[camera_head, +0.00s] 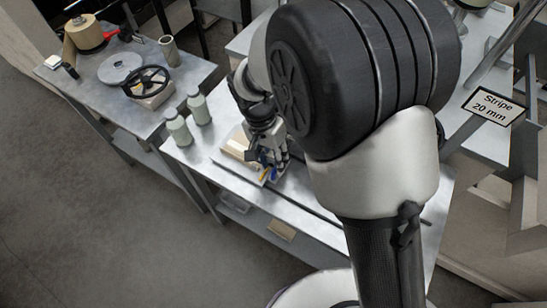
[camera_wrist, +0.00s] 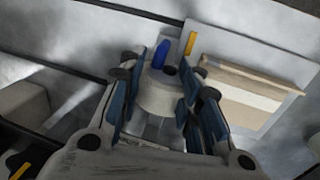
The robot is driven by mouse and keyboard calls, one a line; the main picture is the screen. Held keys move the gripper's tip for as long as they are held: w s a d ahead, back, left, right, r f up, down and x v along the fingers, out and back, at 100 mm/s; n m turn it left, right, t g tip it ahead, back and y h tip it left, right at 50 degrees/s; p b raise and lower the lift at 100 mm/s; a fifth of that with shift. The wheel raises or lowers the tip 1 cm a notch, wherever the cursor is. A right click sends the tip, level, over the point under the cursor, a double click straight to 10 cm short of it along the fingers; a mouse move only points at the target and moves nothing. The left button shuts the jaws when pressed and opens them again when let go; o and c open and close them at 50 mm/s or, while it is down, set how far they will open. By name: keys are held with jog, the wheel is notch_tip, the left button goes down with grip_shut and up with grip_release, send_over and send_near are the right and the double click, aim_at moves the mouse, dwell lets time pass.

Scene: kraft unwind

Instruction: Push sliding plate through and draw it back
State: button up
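My gripper (camera_wrist: 164,52) points down over the workbench in the wrist view, its two blue-padded fingers apart. A pale grey rounded block (camera_wrist: 158,95) with an upright blue peg (camera_wrist: 163,53) shows between the fingers; I cannot tell whether they touch it. A yellow piece (camera_wrist: 191,43) stands just right of the fingertips. Right of that, a light board (camera_wrist: 290,75) carries a beige flat piece (camera_wrist: 240,98) with a raised wooden strip; I cannot tell which part is the sliding plate. In the head view my gripper (camera_head: 272,172) is beside the beige piece (camera_head: 238,146), partly hiding the blue and yellow parts.
Two pale green bottles (camera_head: 178,128) stand on the bench's left end. A second table (camera_head: 85,78) at the upper left holds a black handwheel (camera_head: 147,82), a grey disc and a brown roll. A "Stripe 20 mm" sign (camera_head: 493,106) is at right. Dark rods lie along the bench.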

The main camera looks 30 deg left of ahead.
notch_tip(320, 180, up, 12)
jog(key=a, duration=0.2)
jog(key=shift+a+f, duration=0.15)
jog(key=shift+a, duration=0.05)
jog(key=shift+w, duration=0.1)
